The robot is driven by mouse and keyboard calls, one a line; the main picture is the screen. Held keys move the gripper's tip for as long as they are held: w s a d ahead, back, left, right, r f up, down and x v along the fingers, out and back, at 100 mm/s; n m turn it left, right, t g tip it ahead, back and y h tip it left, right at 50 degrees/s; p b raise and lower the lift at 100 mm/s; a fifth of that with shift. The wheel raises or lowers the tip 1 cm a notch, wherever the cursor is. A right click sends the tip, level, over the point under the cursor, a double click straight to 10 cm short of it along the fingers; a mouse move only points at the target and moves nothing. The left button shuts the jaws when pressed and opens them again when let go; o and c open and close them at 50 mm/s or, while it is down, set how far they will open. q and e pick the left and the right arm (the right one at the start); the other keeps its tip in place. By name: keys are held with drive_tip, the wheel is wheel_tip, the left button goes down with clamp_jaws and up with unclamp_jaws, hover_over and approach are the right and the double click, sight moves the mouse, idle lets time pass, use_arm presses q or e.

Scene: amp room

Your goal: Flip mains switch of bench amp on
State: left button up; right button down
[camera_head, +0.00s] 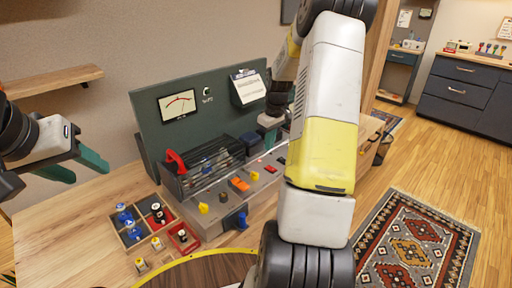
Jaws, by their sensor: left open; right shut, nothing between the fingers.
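The bench amp (209,226) sits on the wooden bench, with a grey sloped control deck and a tall dark green back panel (222,100) carrying a dial meter. Its deck has a yellow knob, an orange switch (239,184), red switches, and a blue lever (241,219) on the front. I cannot tell which control is the mains switch. My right gripper (269,139) is shut and points down over the far right part of the deck; contact is unclear. My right arm hides the deck's right end. My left gripper (90,168) is open and empty, left of the amp.
A red-handled dark cage (203,168) stands on the amp's left part. A compartment tray (134,235) with blue and red pieces and a small red tray (184,237) lie in front. The bench's left part (60,215) is clear. A shelf (53,81) is on the wall.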

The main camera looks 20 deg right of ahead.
drive_tip(key=r, duration=0.5)
drive_tip(key=shift+w+r, duration=0.3)
drive_tip(key=shift+r, duration=0.05)
drive_tip(key=s+a+r+m+t, duration=0.1)
drive_tip(key=s+a+r, duration=0.4)
drive_tip(key=a+r, duration=0.3)
drive_tip(key=s+a+r+m+t, duration=0.1)
drive_tip(key=s+a+r, duration=0.1)
drive_tip(key=s+a, duration=0.2)
drive_tip(key=s+a+r+m+t+y, duration=0.1)
drive_tip(key=s+a+r, duration=0.2)
drive_tip(key=s, duration=0.7)
drive_tip(key=s+a+r+m+t, duration=0.1)
drive_tip(key=s+a+r+t, duration=0.1)
drive_tip(key=s, duration=0.5)
drive_tip(key=a+r, duration=0.1)
drive_tip(key=a, duration=0.1)
drive_tip(key=shift+s+a+y, duration=0.3)
drive_tip(key=shift+a, duration=0.1)
